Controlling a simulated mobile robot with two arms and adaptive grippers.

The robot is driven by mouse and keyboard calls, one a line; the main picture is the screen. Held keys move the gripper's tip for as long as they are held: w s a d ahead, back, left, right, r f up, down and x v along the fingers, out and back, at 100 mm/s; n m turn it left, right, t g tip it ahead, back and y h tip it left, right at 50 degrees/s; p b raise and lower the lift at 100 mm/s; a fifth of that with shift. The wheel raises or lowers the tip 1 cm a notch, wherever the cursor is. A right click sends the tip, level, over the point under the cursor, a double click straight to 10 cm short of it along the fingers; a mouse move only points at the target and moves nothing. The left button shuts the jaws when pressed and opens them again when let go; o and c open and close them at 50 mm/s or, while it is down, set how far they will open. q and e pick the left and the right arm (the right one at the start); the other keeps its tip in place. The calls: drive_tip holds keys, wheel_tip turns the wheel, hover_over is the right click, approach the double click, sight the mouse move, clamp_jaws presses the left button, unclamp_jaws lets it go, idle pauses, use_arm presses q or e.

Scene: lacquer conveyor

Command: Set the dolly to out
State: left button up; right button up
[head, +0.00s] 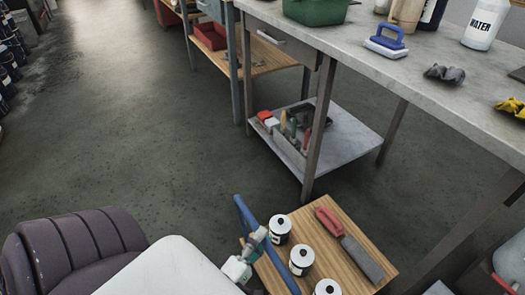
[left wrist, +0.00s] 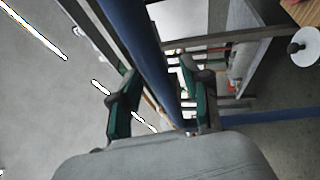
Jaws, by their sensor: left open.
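The dolly (head: 325,248) has a wooden deck and stands on the floor at the bottom centre of the head view. Its blue handle bar (head: 243,212) runs along the deck's left side. My left gripper (head: 254,246) is at the handle bar. In the left wrist view the blue bar (left wrist: 140,45) passes between its open green-padded fingers (left wrist: 162,98). I cannot tell whether either pad touches the bar. My right gripper is not in view.
A grey workbench (head: 425,70) stands at the right, with a low shelf (head: 340,150) of tools close behind the dolly. A wooden shelf unit (head: 265,62) is farther back. The concrete floor (head: 130,130) at the left is open.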

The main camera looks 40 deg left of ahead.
use_arm(q)
drive_tip(key=s+f, duration=0.2)
drive_tip(key=s, duration=0.9)
drive_tip(key=shift+s+d, duration=0.15)
drive_tip(key=shift+d, duration=0.15)
drive_tip(key=shift+f, duration=0.1)
